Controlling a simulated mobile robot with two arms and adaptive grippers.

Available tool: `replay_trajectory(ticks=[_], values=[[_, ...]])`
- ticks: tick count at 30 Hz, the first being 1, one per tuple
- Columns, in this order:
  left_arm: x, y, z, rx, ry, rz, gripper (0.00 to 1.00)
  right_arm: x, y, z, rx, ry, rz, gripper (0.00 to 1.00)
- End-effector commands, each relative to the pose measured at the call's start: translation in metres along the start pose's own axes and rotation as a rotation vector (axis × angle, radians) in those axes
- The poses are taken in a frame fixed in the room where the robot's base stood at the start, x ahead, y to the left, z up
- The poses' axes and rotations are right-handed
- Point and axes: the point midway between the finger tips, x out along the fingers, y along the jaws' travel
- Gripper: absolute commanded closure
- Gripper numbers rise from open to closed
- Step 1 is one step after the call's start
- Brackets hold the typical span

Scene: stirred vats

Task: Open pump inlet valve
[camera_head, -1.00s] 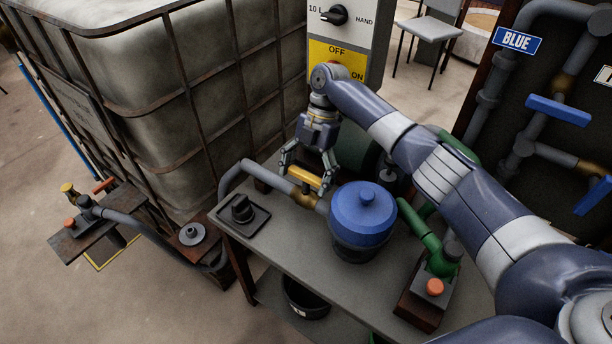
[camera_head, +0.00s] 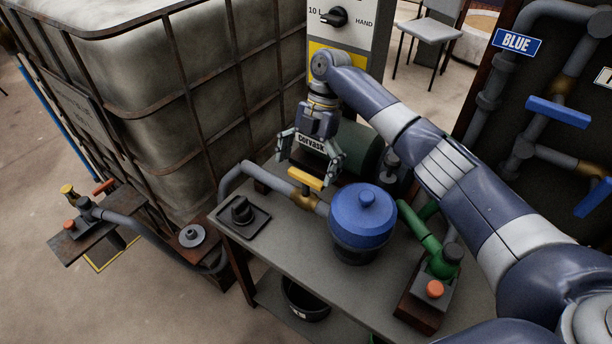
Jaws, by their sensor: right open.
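The valve with a yellow handle (camera_head: 306,179) sits on the grey pipe (camera_head: 270,176) just left of the blue-lidded pot (camera_head: 363,214). The handle lies roughly in line with the pipe. A brass body shows under it. My right gripper (camera_head: 306,170) points down just above and behind the handle. Its fingers are spread wide, one toward each end of the handle, and nothing is between them. I cannot tell whether a fingertip touches the handle. My left gripper is out of view.
A control box (camera_head: 348,30) stands behind. A caged tank (camera_head: 150,110) bounds the left. Blue-handled valves (camera_head: 558,111) are at far right.

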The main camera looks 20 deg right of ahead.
Motion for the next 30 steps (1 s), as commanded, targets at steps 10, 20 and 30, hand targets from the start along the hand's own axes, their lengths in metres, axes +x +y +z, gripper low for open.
replay_trajectory(ticks=[10,20,30], values=[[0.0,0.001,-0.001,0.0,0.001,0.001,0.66,-0.053,0.0,-0.022,-0.001,0.0,0.0,0.0],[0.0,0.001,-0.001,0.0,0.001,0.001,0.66,-0.059,0.0,-0.025,-0.001,0.0,-0.001,0.0],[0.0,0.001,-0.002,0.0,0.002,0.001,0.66,-0.059,0.0,-0.025,-0.001,0.0,-0.001,0.0]])
